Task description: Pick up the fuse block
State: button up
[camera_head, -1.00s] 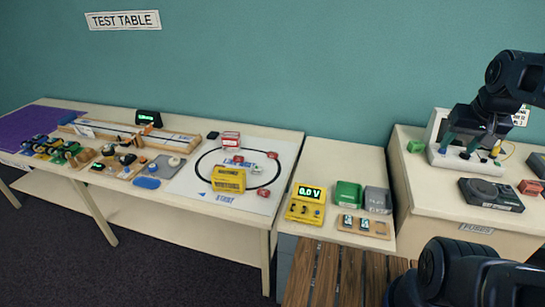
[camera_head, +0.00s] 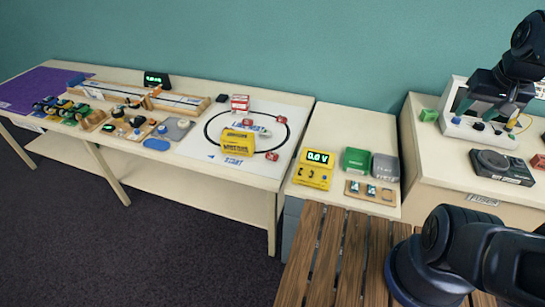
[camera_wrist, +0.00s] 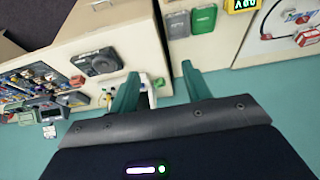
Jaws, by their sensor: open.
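No thing in view is clearly marked as the fuse block. A small wooden board (camera_head: 372,193) on the middle table carries a few small dark and pale pieces too small to make out. A small red block (camera_head: 538,162) sits at the right edge of the head view, on the table with a "FUSES" label (camera_head: 484,200). My gripper (camera_head: 488,110) is open above the right table, in front of a white board with knobs (camera_head: 478,128). In the wrist view its two green fingers (camera_wrist: 160,88) stand apart with nothing held between them.
A dark round-dialled device (camera_head: 502,167) lies on the right table. The long left table (camera_head: 230,88) holds a track sheet and several parts.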

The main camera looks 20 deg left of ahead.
jog(key=shift+o, duration=0.5)
jog(key=w+a+n+g, duration=0.1)
jog(key=w+a+n, duration=0.3)
jog(key=w+a, duration=0.65)
jog(key=w+a+f+n+g, duration=0.2)
jog(key=w+a+f+n, duration=0.35)
jog(key=w+a, duration=0.7)
jog(key=n+g, duration=0.2)
jog(key=n, duration=0.4)
send_over(272, 154)
notch_tip(272, 154, down, 29)
notch_tip(272, 154, down, 10)
jog(key=shift+f, duration=0.2)
jog(key=c, duration=1.1)
